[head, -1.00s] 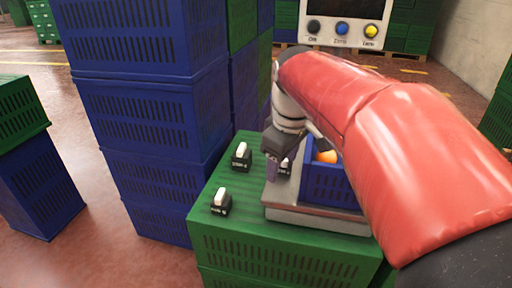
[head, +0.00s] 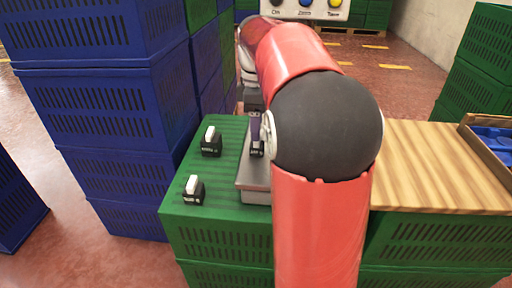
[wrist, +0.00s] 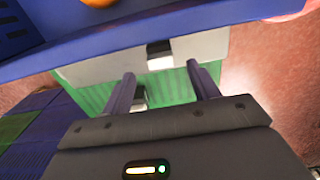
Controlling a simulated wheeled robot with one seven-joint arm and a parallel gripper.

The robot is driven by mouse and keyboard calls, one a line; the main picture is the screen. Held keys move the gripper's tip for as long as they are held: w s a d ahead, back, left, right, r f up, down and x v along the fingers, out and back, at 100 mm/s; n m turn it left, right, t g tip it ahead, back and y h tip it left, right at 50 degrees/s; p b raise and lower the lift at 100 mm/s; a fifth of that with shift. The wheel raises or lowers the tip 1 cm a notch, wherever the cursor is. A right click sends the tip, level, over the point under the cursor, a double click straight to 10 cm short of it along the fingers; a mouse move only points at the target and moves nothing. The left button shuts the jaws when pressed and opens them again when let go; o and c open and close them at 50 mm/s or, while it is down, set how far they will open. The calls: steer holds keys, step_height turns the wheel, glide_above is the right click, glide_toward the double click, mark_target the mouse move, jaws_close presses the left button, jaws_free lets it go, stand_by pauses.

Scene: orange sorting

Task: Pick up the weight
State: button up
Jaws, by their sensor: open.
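Two small black weights with white tops stand on the green crate in the head view, a rear one (head: 211,143) and a front one (head: 194,190). A third weight (head: 257,150) shows partly at the grey scale (head: 257,193), just below my gripper (head: 255,126). My arm hides much of the scale. In the wrist view my gripper (wrist: 162,72) is open and empty. A black-and-white weight (wrist: 160,56) appears between the fingers, beyond their tips, against the pale scale (wrist: 200,46). Another weight (wrist: 140,97) shows beside the left finger, over green.
A blue crate wall (wrist: 200,38) crosses the top of the wrist view, close to the fingers, with an orange (wrist: 98,2) inside. Tall blue crate stacks (head: 100,110) stand left. A wooden board (head: 435,160) and a tray with blue contents (head: 490,150) lie right.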

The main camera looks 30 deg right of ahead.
mark_target(257, 145)
step_height(257, 145, down, 5)
steer(key=shift+s+f+b, duration=0.1)
steer(key=shift+f+b, duration=0.05)
steer(key=shift+b, duration=0.35)
steer(key=shift+c, duration=0.4)
